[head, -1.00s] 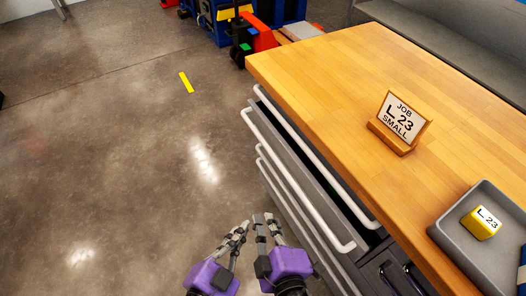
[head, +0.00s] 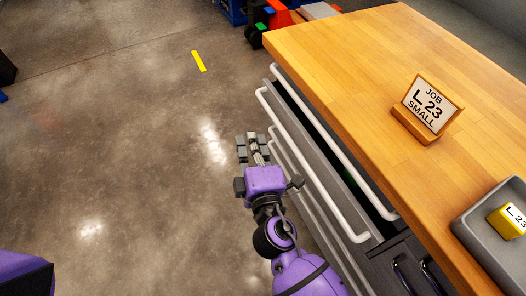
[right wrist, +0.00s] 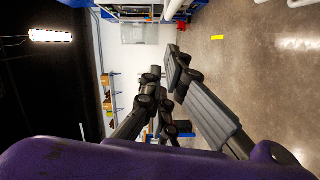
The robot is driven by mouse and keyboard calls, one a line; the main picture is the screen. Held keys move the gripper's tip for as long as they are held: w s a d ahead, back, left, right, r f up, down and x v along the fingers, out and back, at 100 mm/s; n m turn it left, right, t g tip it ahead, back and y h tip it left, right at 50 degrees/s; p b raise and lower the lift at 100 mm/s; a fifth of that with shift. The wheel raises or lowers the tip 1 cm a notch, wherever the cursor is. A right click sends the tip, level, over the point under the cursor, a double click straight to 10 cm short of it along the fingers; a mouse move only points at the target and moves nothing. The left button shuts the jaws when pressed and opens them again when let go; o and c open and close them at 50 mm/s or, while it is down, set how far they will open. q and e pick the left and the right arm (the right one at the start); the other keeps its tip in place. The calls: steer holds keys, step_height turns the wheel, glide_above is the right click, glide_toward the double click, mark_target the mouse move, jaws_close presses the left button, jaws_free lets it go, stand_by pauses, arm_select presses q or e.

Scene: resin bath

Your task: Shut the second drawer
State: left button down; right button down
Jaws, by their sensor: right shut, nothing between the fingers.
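The second drawer (head: 325,170) stands partly pulled out below the worktop in the head view. Its grey front carries a long white handle (head: 310,170). A dark gap shows behind this front, with something green inside. The top drawer's white handle (head: 333,145) runs closer to the worktop, and that drawer looks shut. My right gripper (head: 252,142) is shut and empty, just left of the second drawer's handle and apart from it in the picture. Its fingers also show in the right wrist view (right wrist: 180,75). Only a purple part of my left arm shows at bottom left; its fingers are out of frame.
The wooden worktop (head: 400,60) holds a job sign (head: 428,108) reading L 23 SMALL and a grey tray (head: 480,240) with a yellow block (head: 508,221). More drawer handles lie lower down. The floor to the left is open, with a yellow strip (head: 198,61).

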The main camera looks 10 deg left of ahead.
mark_target(284, 129)
steer(key=shift+w+d+f, duration=0.25)
steer(key=shift+w+d, duration=0.4)
steer(key=shift+w, duration=0.35)
steer(key=shift+w+d+f, duration=0.2)
steer(key=shift+w+d, duration=0.45)
steer(key=shift+w, duration=0.3)
steer(key=w+d, duration=0.1)
steer(key=d, duration=0.1)
steer(key=w+d, duration=0.1)
steer(key=shift+w+d+p, duration=0.4)
steer(key=shift+w+d, duration=0.25)
steer(key=shift+d, duration=0.15)
